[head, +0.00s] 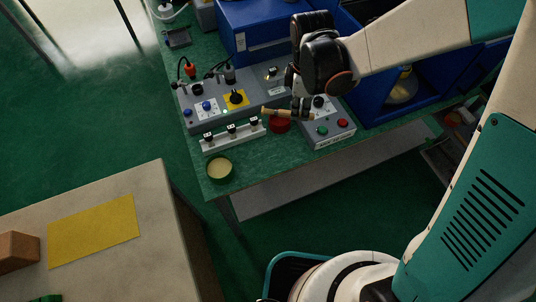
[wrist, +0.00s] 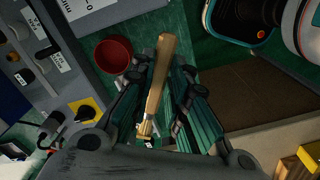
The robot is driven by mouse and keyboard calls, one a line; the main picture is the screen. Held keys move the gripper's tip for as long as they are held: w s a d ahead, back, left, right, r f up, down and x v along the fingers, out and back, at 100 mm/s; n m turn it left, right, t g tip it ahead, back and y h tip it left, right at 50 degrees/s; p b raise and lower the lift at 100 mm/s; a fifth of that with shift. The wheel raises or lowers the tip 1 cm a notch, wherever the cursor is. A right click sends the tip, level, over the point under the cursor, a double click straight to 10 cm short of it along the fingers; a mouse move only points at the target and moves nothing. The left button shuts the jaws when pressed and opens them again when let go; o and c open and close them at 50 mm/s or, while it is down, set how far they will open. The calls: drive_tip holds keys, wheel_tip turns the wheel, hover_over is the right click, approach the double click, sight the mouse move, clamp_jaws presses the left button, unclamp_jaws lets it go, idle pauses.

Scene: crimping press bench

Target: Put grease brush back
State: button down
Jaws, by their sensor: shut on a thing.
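The grease brush, with a light wooden handle, shows in the wrist view (wrist: 156,90) and in the head view (head: 273,112). My gripper (head: 301,107) is shut on it, and its fingers lie on both sides of the handle in the wrist view (wrist: 161,86). The brush lies roughly level in the head view, above the bench.
A round tin with pale yellow contents (head: 220,169) stands at the bench's front corner. A white rack (head: 232,136), a grey control panel (head: 205,107) and a button box (head: 330,130) crowd the cup. Blue bins (head: 400,106) stand to the right. A separate table (head: 150,205) is front left.

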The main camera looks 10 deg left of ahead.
sight(277, 154)
drive_tip(key=s+a+r+n, duration=0.1)
drive_tip(key=s+a+n, duration=0.2)
drive_tip(key=a+n, duration=0.3)
drive_tip(key=f+b, duration=0.6)
drive_tip(key=f, duration=0.3)
drive_tip(key=f+b, duration=0.7)
drive_tip(key=f, duration=0.3)
drive_tip(key=shift+s+d, duration=0.1)
drive_tip(key=shift+d, duration=0.1)
drive_tip(key=shift+f, duration=0.1)
drive_tip(key=shift+f+b, duration=0.15)
drive_tip(key=shift+b, duration=0.2)
drive_tip(key=c, duration=1.6)
unclamp_jaws()
drive_tip(key=shift+o, duration=0.2)
wheel_tip(277, 154, up, 12)
drive_tip(key=p, duration=0.5)
drive_tip(key=shift+r, duration=0.25)
